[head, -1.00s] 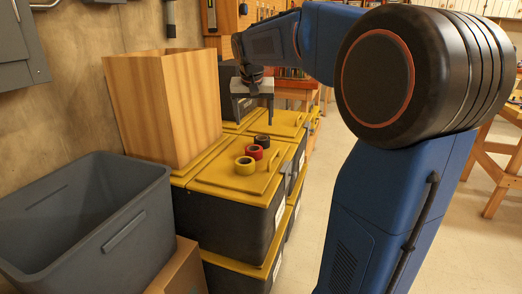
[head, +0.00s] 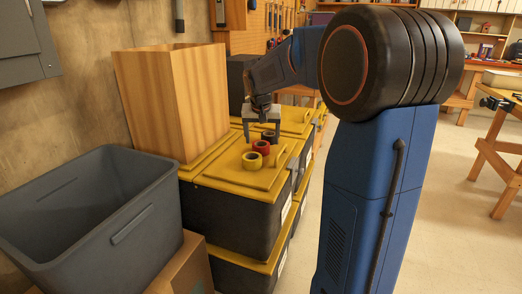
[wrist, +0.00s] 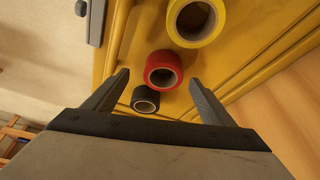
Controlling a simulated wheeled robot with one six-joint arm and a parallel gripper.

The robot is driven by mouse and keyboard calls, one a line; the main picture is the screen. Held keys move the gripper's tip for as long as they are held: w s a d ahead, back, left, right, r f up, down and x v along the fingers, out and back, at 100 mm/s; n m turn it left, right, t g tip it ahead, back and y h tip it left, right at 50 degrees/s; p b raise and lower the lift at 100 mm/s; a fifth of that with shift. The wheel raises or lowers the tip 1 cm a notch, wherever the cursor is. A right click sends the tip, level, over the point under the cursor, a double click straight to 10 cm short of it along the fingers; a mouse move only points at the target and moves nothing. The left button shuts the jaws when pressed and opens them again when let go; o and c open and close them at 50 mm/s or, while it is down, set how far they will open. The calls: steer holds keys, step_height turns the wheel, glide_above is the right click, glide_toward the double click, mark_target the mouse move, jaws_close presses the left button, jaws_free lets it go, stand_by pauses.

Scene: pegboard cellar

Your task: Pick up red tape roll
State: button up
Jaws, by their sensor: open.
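The red tape roll (head: 261,147) sits on the yellow lid of a black bin, between a yellow tape roll (head: 252,161) and a black tape roll (head: 268,136). In the wrist view the red roll (wrist: 164,70) lies just beyond the fingertips, near the middle of the gap. The yellow roll (wrist: 195,20) is above it in the picture and the black roll (wrist: 145,99) shows between the fingers. My gripper (head: 262,136) is open and empty, above the rolls at their far end; its fingers also show in the wrist view (wrist: 160,78).
The yellow-lidded bins (head: 225,181) are stacked. A tall wooden box (head: 178,105) stands left of the rolls. An empty grey tub (head: 115,240) is at the front left, beside a cardboard box (head: 190,268). Open floor lies to the right.

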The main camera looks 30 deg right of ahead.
mark_target(261, 144)
steer(key=shift+w+x, duration=0.1)
steer(key=shift+x, duration=1.1)
steer(key=shift+w+x, duration=0.15)
steer(key=shift+x, duration=1.05)
steer(key=shift+a, duration=0.2)
steer(key=c, duration=1.2)
steer(key=shift+r, duration=0.1)
